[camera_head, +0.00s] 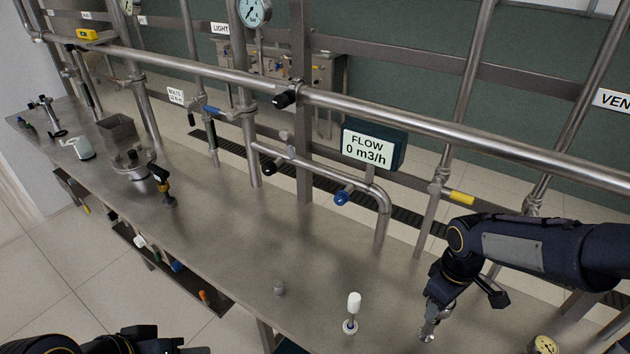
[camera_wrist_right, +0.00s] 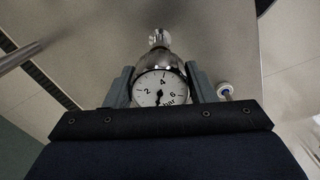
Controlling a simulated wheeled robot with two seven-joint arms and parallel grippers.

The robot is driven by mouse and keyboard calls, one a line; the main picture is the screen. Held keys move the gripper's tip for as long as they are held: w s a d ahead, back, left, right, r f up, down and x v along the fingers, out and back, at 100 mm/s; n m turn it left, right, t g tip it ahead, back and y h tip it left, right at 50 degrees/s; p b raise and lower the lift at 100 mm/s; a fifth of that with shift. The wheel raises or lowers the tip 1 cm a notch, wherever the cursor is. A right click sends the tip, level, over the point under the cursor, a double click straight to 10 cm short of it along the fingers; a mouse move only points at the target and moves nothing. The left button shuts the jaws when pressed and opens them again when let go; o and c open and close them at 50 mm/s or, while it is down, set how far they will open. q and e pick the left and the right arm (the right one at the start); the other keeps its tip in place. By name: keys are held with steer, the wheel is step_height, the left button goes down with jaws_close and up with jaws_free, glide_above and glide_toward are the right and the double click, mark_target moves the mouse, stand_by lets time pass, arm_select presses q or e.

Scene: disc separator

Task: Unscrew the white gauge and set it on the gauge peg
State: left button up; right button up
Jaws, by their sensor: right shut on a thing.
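My right gripper (camera_head: 430,312) is at the right front of the steel bench, pointing down. In the right wrist view its jaws (camera_wrist_right: 160,82) are shut on the white gauge (camera_wrist_right: 159,88), which has a white dial marked in bar and a shiny round body. The gauge's silver stem points away from the gripper toward the bench; I cannot tell whether its end touches anything. My left gripper (camera_head: 160,341) is at the bottom edge, partly cut off.
A cream-faced gauge (camera_head: 545,344) is at the bottom right. Pipes with a blue-handled valve (camera_head: 342,197) and a flow display (camera_head: 368,147) rise behind the bench. A lidded steel vessel (camera_head: 132,160) stands at the left. The bench (camera_head: 225,240) is clear at middle left.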

steer(key=shift+c, duration=0.7)
steer(key=shift+r+n+p, duration=0.1)
steer(key=shift+n+p, duration=0.3)
steer(key=shift+n, duration=0.8)
steer(key=shift+c, duration=1)
steer(key=shift+n, duration=0.4)
steer(key=n+p, duration=0.1)
steer(key=n, duration=0.1)
steer(key=shift+n, duration=0.7)
